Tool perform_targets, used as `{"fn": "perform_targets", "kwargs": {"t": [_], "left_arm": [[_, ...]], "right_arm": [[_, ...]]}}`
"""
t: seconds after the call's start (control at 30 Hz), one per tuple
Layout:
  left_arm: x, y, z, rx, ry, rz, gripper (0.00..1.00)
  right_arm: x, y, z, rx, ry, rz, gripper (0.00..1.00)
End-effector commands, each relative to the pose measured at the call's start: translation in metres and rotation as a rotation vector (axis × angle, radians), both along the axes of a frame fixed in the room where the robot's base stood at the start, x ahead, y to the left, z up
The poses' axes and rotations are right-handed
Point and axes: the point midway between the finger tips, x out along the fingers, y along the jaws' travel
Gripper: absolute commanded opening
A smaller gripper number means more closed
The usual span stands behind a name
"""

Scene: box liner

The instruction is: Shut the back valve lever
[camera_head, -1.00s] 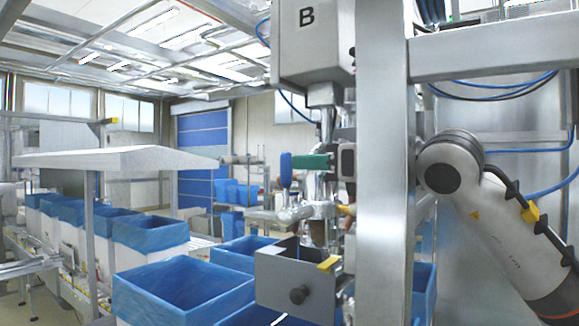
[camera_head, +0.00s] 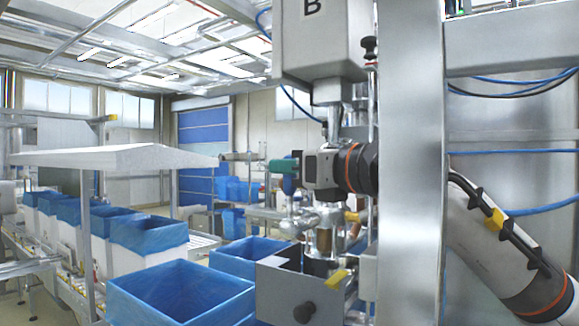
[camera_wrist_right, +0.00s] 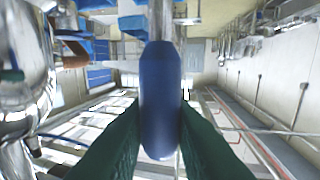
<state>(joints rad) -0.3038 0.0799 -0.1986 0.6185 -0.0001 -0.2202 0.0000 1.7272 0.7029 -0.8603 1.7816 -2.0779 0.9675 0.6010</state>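The back valve lever has a rounded blue handle (camera_wrist_right: 160,100), seen in the right wrist view standing in the middle between two green fingers. My right gripper (camera_wrist_right: 160,125) has one finger along each side of the handle, close against it, and appears shut on it. In the head view my right gripper (camera_head: 285,167) reaches left from behind the steel post. Its green fingers cover most of the lever, and a bit of blue (camera_head: 290,184) shows below them. The valve's metal pipework (camera_head: 300,218) lies just below. My left gripper is not in view.
A thick steel post (camera_head: 410,190) stands in front of my right arm. A grey machine box marked B (camera_head: 318,45) hangs above. A grey bin (camera_head: 300,290) with a black knob is below. Blue-lined boxes (camera_head: 180,290) stand at the left.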

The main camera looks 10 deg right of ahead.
Motion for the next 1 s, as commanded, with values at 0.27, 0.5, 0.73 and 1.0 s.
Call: {"fn": "perform_targets", "kwargs": {"t": [0.27,0.5,0.73,1.0], "left_arm": [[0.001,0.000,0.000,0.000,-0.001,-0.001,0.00],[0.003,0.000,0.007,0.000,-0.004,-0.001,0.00],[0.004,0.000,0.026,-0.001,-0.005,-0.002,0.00],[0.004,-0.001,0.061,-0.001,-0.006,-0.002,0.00]], "right_arm": [[0.000,0.001,-0.001,-0.002,0.003,0.002,0.00],[0.003,0.004,0.001,-0.027,0.030,0.002,0.00],[0.011,0.013,0.002,-0.117,0.122,0.004,0.00],[0.027,0.029,-0.002,-0.289,0.294,0.004,0.00]]}}
